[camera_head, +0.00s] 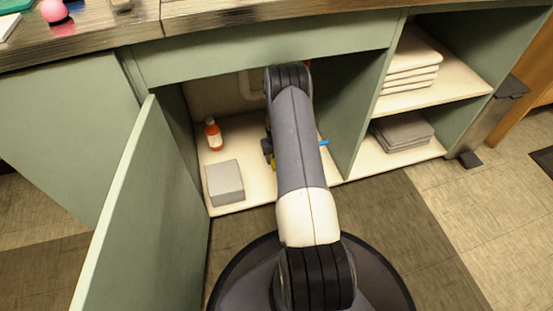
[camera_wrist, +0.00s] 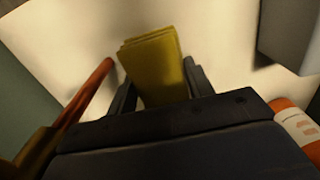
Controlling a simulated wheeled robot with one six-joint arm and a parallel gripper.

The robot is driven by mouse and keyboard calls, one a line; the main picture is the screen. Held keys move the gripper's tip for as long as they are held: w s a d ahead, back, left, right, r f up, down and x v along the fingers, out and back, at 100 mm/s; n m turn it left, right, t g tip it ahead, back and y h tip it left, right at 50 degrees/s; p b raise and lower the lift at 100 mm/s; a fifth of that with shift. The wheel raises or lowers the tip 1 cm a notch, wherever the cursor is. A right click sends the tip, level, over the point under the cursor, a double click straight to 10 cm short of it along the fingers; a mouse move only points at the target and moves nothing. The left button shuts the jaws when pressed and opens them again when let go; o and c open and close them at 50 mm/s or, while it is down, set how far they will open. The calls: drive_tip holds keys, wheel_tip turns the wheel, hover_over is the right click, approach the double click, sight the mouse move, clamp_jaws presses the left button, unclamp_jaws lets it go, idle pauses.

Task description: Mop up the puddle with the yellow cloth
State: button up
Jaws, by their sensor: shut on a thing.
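The yellow cloth (camera_wrist: 152,65) is a folded pad between the fingers of my gripper (camera_wrist: 160,88) in the wrist view. My gripper is shut on it and holds it over the pale cabinet floor. In the head view my arm hides most of the gripper, and only a sliver of the yellow cloth (camera_head: 273,165) shows beside it. I cannot make out the puddle in either view. I cannot tell whether the cloth touches the floor.
An orange bottle (camera_head: 214,134) and a grey box (camera_head: 224,182) stand left of my arm inside the cabinet. The cabinet door (camera_head: 150,220) hangs open at left. A blue item (camera_head: 324,143) shows right of my arm. A red-brown object (camera_wrist: 92,85) is close left in the wrist view.

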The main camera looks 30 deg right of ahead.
drive_tip(key=shift+r+p, duration=0.8)
drive_tip(key=shift+r, duration=0.75)
